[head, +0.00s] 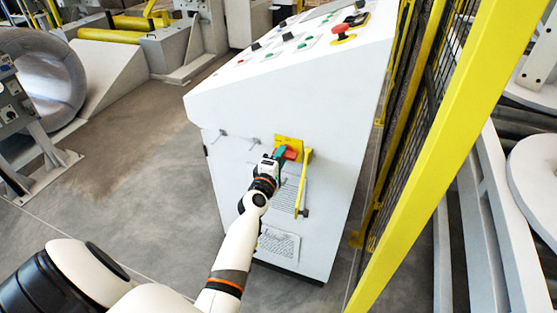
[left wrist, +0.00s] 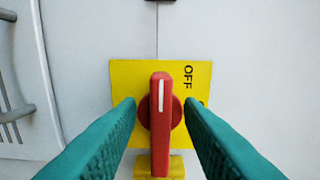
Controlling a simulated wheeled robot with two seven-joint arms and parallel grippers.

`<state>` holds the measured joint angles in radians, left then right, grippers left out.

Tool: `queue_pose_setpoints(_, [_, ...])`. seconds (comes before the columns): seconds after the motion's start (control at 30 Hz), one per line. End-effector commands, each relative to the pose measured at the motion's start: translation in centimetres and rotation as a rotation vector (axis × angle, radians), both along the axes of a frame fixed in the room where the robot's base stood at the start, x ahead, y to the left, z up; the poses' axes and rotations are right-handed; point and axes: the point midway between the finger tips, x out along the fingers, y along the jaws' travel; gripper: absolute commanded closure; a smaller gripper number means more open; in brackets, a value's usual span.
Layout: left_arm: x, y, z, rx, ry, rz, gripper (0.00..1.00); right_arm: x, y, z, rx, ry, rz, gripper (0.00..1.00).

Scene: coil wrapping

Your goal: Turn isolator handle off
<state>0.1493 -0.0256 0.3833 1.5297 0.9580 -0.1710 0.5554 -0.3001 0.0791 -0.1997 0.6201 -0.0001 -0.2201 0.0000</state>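The red isolator handle (head: 290,154) is on a yellow plate (head: 289,141) on the front of a white cabinet. In the left wrist view the handle (left wrist: 161,120) stands upright in the picture, its white line (left wrist: 161,95) at the top end. The word OFF, turned sideways, is to its upper right on the yellow plate (left wrist: 125,75). My left gripper (left wrist: 160,104) is open, one teal finger on each side of the handle, with visible gaps. In the head view it (head: 279,154) is at the plate. The right finger hides part of another marking.
The white cabinet (head: 235,170) carries buttons and a red emergency stop (head: 344,30) on its sloped top. A yellow bar (head: 302,182) hangs beside the handle. A yellow-framed mesh fence (head: 440,120) stands close on the right. Open floor (head: 130,170) lies to the left.

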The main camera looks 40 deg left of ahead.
Motion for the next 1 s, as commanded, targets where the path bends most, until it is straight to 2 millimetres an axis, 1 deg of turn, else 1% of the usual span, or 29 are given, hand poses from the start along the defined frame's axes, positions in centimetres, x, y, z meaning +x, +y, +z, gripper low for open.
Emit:
queue_pose_setpoints(0.07, [-0.5,-0.1,-0.1,0.000,0.001,0.000,0.66,0.0,0.0,0.0,0.000,0.000,0.000,0.64])
queue_pose_setpoints(0.17, [-1.7,-0.5,-0.2,-0.001,0.003,0.000,0.66,0.0,0.0,0.1,0.000,0.000,0.000,0.64])
queue_pose_setpoints(0.4, [-6.8,-1.6,-0.3,-0.001,0.003,0.001,0.66,0.0,0.0,-0.2,0.000,0.000,0.001,0.64])
queue_pose_setpoints(0.5, [-8.7,-2.1,-0.3,-0.002,0.003,0.001,0.66,0.0,0.0,-0.4,0.000,0.000,0.001,0.64])
queue_pose_setpoints(0.6, [-10.1,-2.4,-0.3,-0.001,0.003,0.000,0.66,0.0,0.0,-0.6,0.000,0.000,0.001,0.64])
queue_pose_setpoints(0.7, [-11.1,-2.6,-0.2,0.000,0.002,0.001,0.66,0.0,0.0,-0.7,0.000,0.000,0.001,0.64])
queue_pose_setpoints(0.8, [-11.6,-2.8,-0.1,-0.001,0.001,0.001,0.66,0.0,0.0,-0.8,-0.001,0.000,0.001,0.64])
queue_pose_setpoints(1.0, [-11.7,-2.8,-0.1,-0.001,0.001,0.001,0.66,0.0,-0.1,-0.7,-0.001,0.000,0.001,0.64])
